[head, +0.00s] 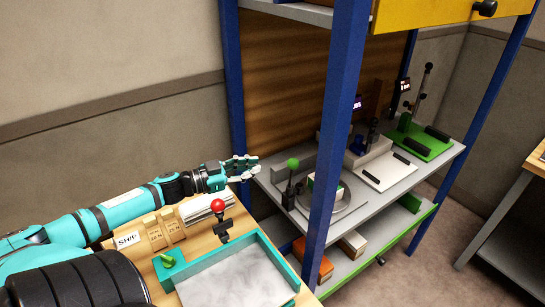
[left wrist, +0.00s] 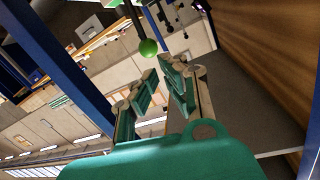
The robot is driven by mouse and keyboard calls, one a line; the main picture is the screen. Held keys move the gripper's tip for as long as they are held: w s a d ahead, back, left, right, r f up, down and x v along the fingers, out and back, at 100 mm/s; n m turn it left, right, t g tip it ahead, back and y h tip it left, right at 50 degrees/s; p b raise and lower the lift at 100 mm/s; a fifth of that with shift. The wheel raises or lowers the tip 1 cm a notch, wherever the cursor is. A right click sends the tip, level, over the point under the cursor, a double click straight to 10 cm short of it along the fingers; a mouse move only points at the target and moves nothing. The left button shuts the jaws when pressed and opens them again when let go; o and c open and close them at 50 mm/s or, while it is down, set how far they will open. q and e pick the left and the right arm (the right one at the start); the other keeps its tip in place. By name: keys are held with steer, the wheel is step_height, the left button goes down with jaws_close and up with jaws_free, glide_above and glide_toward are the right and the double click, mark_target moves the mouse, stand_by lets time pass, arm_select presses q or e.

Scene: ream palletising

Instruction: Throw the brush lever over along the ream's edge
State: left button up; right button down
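The lever with a green ball knob (head: 293,163) stands upright on the shelf, at the left side of a small ream-like block (head: 325,188) with a white top. The block sits on a round grey plate (head: 343,205). In the left wrist view the green ball (left wrist: 148,47) hangs on its dark rod just beyond my fingertips. My left gripper (head: 250,167) reaches in from the left, a short way left of the knob and apart from it. Its fingers (left wrist: 163,88) stand apart with nothing between them. My right gripper does not show.
A blue post (head: 338,120) rises in front of the shelf, close to the block. A red-knobbed lever (head: 218,205) and a teal-rimmed tray (head: 262,237) are on the wooden bench below my left arm. A green press (head: 418,140) stands farther right on the shelf.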

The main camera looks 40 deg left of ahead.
arm_select(q)
steer(key=n, duration=0.2)
steer(key=a+n, duration=0.1)
steer(key=n, duration=0.2)
steer(key=a+n+b, duration=0.1)
steer(key=n, duration=0.1)
steer(key=shift+w+a+r+n+t, duration=0.2)
steer(key=shift+r+n+t, duration=0.1)
steer(key=shift+n, duration=0.1)
jaws_close()
steer(key=w+d+n+y+p, duration=0.1)
steer(key=w+d+n, duration=0.3)
steer(key=w+n, duration=0.5)
steer(key=shift+f+n+p, duration=0.4)
steer(key=shift+p, duration=0.15)
